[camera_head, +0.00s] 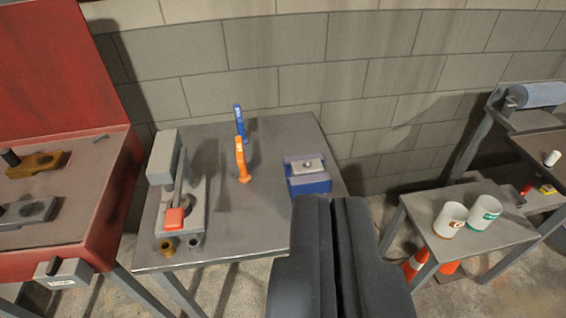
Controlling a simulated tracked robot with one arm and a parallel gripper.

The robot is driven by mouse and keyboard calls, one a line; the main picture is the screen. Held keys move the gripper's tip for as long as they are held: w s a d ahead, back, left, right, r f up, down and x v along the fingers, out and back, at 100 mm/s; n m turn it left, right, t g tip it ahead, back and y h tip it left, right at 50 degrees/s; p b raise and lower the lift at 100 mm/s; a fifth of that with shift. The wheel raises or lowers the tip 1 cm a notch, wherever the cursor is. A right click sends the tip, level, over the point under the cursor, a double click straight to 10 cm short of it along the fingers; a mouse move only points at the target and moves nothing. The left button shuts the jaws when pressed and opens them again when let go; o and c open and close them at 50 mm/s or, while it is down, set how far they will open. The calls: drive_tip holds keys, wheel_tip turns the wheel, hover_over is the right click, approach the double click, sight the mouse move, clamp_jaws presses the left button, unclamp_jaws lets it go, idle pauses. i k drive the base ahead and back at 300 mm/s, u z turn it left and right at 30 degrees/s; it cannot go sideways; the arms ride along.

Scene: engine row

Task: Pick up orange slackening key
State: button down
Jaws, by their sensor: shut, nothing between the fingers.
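The orange slackening key (242,160) stands on the grey table (225,235) near its middle, its upper part tilted slightly left. A similar blue key (239,122) stands just behind it. My gripper (340,205) is at the lower right of the picture, in front of the table's right edge. Its two dark fingers are shut together with nothing between them. The orange key is to the left of the fingertips and apart from them. No part of the orange key appears covered by the gripper.
A grey device with a red-handled lever (174,217) stands on the table's left side. A blue block (308,180) with a metal top sits near my fingertips. A red workbench (95,205) is at left. Two white cups (450,219) stand on a side table. Orange cones (415,264) stand below.

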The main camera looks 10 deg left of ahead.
sight(244, 178)
drive_tip(key=u, duration=0.25)
drive_tip(key=i, duration=1.45)
drive_tip(key=z, duration=0.3)
